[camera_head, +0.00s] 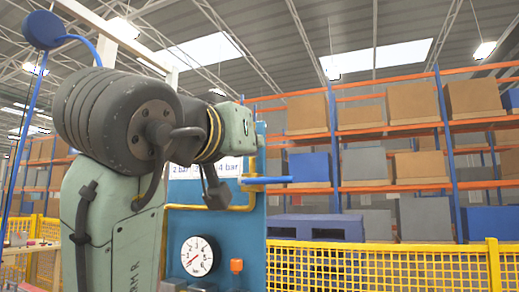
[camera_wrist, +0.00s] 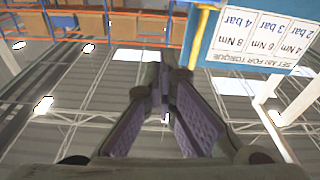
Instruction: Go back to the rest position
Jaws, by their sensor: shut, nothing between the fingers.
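My gripper (camera_wrist: 162,88) shows in the wrist view with its two dark, purple-padded fingers brought together at the tips. It is shut and nothing shows between the fingers. In the head view my arm fills the left side and hides part of the blue panel (camera_head: 249,222). I cannot make out the fingers clearly there. The panel also shows at the upper right of the wrist view, with an upside-down white torque label (camera_wrist: 263,38). The fingertips appear apart from the panel.
The panel carries a pressure gauge (camera_head: 197,256), a yellow pipe (camera_head: 233,208), an orange knob (camera_head: 236,266) and a blue lever (camera_head: 266,180). A yellow mesh fence (camera_head: 375,268) runs behind. Beyond it stand racks with boxes (camera_head: 415,102) and a purple-blue pallet (camera_head: 315,228).

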